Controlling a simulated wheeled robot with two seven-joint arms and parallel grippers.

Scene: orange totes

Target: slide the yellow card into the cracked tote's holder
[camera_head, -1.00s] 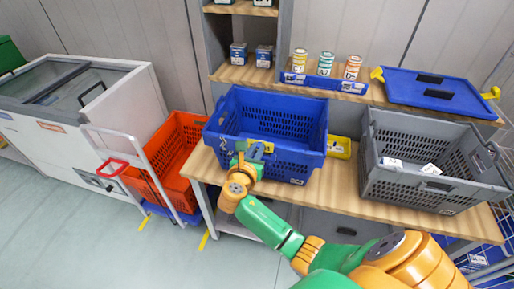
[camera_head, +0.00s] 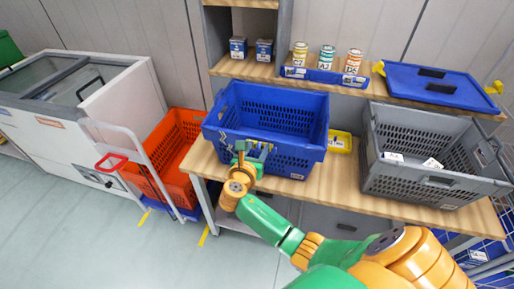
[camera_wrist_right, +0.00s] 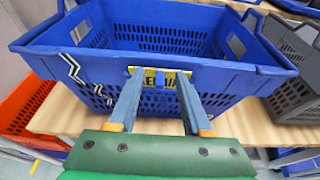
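The blue tote (camera_head: 290,160) stands on the wooden bench. In the right wrist view, a white zigzag crack line (camera_wrist_right: 70,68) runs down the left part of its near wall (camera_wrist_right: 235,78). The yellow card (camera_wrist_right: 158,78), with dark lettering partly hidden, sits flat against that wall at the holder, under the blue rim. My right gripper (camera_wrist_right: 158,84) is in front of it, fingers apart and the card's face showing between and beyond them. In the head view, the right gripper (camera_head: 240,158) is at the tote's near-left wall. My left gripper is out of view.
A grey tote (camera_head: 400,185) with white labels inside stands to the right. A yellow tray (camera_head: 340,140) lies between the totes. Cans, boxes and a blue lid (camera_head: 430,85) are on the shelf. An orange crate (camera_head: 170,165) on a trolley stands left. Floor at left is clear.

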